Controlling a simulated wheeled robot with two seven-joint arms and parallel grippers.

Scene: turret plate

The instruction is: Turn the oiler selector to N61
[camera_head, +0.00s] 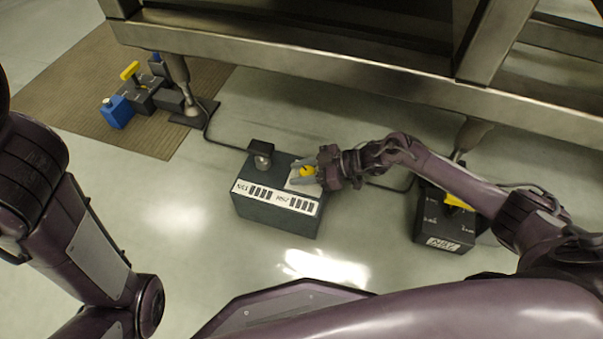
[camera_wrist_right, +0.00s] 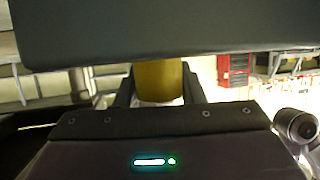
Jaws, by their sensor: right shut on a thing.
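A dark box (camera_head: 270,218) stands on the floor in the middle of the head view, with a white label strip on its near face. The strip has two printed codes with bars; I cannot read them surely. A yellow selector knob (camera_head: 307,171) sits on a pale plate on the box's top, at its right side. My right gripper (camera_head: 308,174) reaches in from the right and is shut on this knob. In the right wrist view the yellow knob (camera_wrist_right: 158,80) stands between the two dark fingers. The knob's exact pointing direction is hidden. My left gripper is out of view.
A second dark box (camera_head: 446,219) with a yellow knob stands at the right. A dark device with a yellow handle (camera_head: 130,71) and a blue block (camera_head: 116,112) are on a brown mat (camera_head: 70,90). A metal frame (camera_head: 300,62) spans overhead. Floor in front is clear.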

